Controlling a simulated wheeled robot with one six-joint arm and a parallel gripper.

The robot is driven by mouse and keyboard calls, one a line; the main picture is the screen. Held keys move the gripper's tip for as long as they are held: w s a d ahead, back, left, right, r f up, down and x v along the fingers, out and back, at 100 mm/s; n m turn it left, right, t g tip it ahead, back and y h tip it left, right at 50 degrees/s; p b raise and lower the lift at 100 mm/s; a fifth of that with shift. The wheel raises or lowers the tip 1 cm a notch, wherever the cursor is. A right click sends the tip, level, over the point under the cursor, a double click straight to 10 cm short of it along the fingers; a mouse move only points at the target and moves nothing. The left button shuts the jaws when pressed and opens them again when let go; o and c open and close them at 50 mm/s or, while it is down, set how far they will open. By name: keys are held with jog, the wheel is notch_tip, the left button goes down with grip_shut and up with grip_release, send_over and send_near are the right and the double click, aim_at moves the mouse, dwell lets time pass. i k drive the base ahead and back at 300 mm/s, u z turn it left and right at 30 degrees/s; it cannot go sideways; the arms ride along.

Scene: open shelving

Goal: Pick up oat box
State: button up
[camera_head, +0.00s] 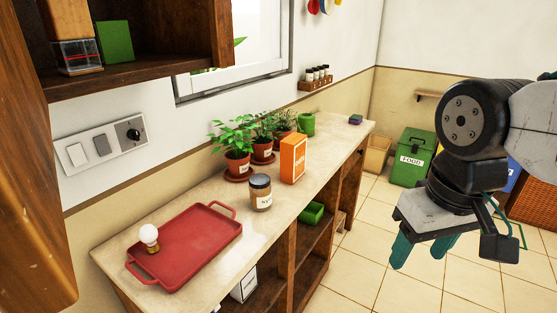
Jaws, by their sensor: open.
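An orange box (293,158) stands upright on the pale countertop, between the potted plants and the counter's front edge. It has a pale label; I cannot read it, so I cannot tell for certain that it is the oat box. My gripper (424,252) is at the right of the view, with teal fingers pointing down. It is open and empty, over the tiled floor, to the right of the counter and apart from the box.
The counter (190,198) holds a red tray (200,243) with a light bulb, a lidded jar (260,193), potted plants (237,142) and a green cup (307,124). Open shelves below hold a green container (312,213). A green bin (412,158) stands behind. An upper shelf (160,68) overhangs left.

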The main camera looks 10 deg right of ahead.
aim_at(294, 149)
jog(key=u, duration=0.05)
jog(key=k, duration=0.55)
jog(key=z, duration=0.6)
jog(key=i, duration=1.3)
jog(key=u, duration=0.35)
